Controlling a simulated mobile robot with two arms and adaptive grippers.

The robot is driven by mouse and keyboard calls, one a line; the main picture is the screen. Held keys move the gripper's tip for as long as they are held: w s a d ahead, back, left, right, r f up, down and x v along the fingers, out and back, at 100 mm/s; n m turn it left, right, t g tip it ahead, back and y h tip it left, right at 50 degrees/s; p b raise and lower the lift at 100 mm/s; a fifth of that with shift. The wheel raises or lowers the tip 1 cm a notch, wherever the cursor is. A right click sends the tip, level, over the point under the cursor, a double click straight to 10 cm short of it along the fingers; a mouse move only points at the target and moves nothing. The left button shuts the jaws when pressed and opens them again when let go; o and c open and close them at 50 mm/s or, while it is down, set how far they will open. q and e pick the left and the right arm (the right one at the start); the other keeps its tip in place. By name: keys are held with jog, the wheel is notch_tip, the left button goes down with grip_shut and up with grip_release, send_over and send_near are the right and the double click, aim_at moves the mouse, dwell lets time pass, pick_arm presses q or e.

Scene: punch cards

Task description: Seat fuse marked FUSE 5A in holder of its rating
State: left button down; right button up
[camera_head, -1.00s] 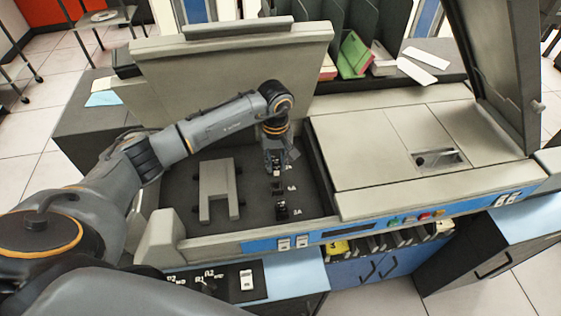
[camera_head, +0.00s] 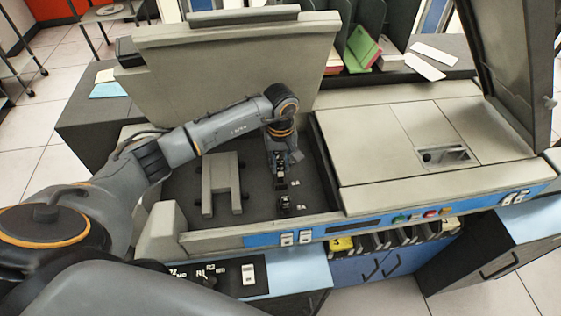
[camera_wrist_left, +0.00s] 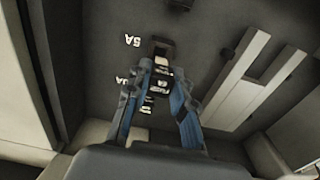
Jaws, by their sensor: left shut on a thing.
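My left gripper (camera_head: 279,172) points down into the open machine bay, shut on a small fuse. In the left wrist view the fuse (camera_wrist_left: 161,83) is between the fingertips (camera_wrist_left: 163,95), with dark and pale label bands. Its printing is only partly legible. A dark holder (camera_wrist_left: 163,46) lies just beyond it, beside a mark reading 5A; this appears to be the front holder (camera_head: 286,203) in the head view. A second mark ending in 0A is on the near side, its holder mostly hidden by the gripper. The fuse looks above the holders; contact cannot be told. My right gripper is not visible.
A pale H-shaped bracket (camera_head: 221,185) stands left of the holders on the bay floor. The raised lid (camera_head: 235,75) is behind, and a closed pale cover (camera_head: 400,145) is to the right. The blue front panel edge (camera_head: 330,230) borders the bay.

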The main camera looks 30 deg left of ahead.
aim_at(280, 175)
pick_arm(q)
jog(key=shift+f+b, duration=0.55)
jog(key=shift+f, duration=0.6)
jog(key=shift+f+b, duration=1.15)
jog(key=c, duration=1.1)
grip_release()
jog(key=shift+r, duration=0.15)
notch_tip(280, 175, up, 12)
jog(key=shift+f, duration=0.15)
jog(key=shift+f, duration=0.1)
